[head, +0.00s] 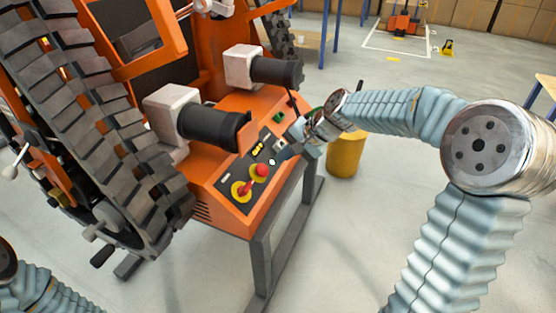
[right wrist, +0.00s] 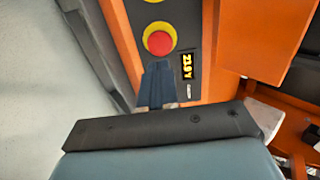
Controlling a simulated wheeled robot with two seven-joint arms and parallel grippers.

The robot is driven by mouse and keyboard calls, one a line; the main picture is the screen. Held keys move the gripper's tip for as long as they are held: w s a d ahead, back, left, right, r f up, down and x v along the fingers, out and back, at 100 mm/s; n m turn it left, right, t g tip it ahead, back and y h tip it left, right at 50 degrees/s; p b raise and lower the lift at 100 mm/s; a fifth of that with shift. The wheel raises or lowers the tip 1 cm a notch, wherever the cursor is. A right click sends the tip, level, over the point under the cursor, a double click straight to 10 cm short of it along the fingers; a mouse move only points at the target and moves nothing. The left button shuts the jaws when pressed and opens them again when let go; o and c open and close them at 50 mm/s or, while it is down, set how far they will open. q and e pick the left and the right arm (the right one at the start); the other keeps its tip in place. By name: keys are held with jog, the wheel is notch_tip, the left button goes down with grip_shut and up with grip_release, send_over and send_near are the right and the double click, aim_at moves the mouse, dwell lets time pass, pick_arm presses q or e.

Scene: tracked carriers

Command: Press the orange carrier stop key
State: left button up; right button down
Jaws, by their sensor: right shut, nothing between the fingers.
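The orange tracked carrier (head: 215,205) stands at the left of the head view with a dark control panel on its sloping front. The stop key is a red mushroom button (head: 262,170) on a yellow disc. It also shows in the right wrist view as a red button (right wrist: 159,41), just beyond the fingertips. My right gripper (head: 282,158) is over the panel, up and right of the button. In the right wrist view its fingers (right wrist: 158,68) are shut and empty, their tips near the button's lower edge; I cannot tell whether they touch. My left gripper is out of view.
A red handle on a yellow disc (head: 241,189) sits beside the button. A lit yellow display (right wrist: 187,66) is close to the fingers. Two black cylinders (head: 210,126) (head: 277,71) jut over the panel. A yellow bin (head: 345,155) stands behind my right forearm.

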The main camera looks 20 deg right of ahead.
jog(key=v, duration=0.7)
dwell(0.4)
